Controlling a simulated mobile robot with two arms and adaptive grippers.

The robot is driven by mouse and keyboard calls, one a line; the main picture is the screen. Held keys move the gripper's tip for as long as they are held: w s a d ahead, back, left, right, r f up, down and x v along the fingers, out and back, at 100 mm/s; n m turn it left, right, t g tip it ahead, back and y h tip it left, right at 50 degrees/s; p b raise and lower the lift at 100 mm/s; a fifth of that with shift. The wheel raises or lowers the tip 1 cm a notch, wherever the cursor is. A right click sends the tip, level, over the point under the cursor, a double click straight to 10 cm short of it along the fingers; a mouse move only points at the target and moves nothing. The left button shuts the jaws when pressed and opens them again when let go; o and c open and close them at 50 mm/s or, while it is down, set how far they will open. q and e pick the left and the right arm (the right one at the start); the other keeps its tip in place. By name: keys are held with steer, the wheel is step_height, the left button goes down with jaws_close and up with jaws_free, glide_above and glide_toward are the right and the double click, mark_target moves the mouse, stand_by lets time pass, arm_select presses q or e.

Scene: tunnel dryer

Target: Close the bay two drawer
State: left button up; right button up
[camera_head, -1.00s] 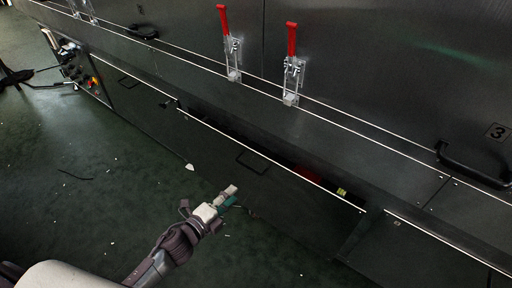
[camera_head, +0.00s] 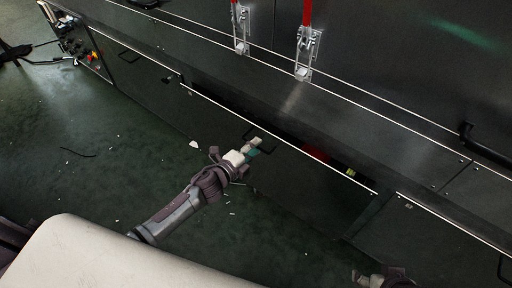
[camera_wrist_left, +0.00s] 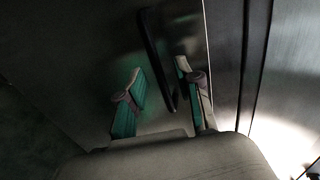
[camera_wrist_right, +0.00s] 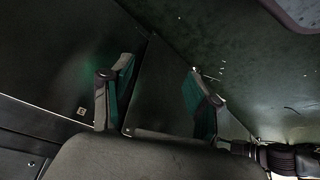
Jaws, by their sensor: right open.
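The drawer (camera_head: 300,178) stands pulled out at the base of the dark dryer, its white top edge sloping down to the right and a dark gap behind it. Its dark handle (camera_head: 262,136) is on the front panel, and shows as a bar in the left wrist view (camera_wrist_left: 157,50). My left gripper (camera_head: 254,147) is at this handle; in the left wrist view its teal-padded fingers are apart with the bar between them. I cannot tell if they touch it. My right gripper (camera_head: 377,279) is at the bottom edge; the right wrist view shows its fingers (camera_wrist_right: 160,95) apart and empty.
Red (camera_head: 316,153) and yellow-green (camera_head: 351,173) items show inside the gap. Red-handled clamps (camera_head: 304,50) are on the dryer wall above. Another closed panel (camera_head: 425,235) lies to the right. The green floor (camera_head: 90,170) in front is mostly clear, with small scraps.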

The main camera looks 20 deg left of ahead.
arm_select(q)
steer(key=shift+w+d+f, duration=0.1)
steer(key=shift+w+d, duration=0.15)
steer(key=shift+w, duration=0.35)
jaws_close()
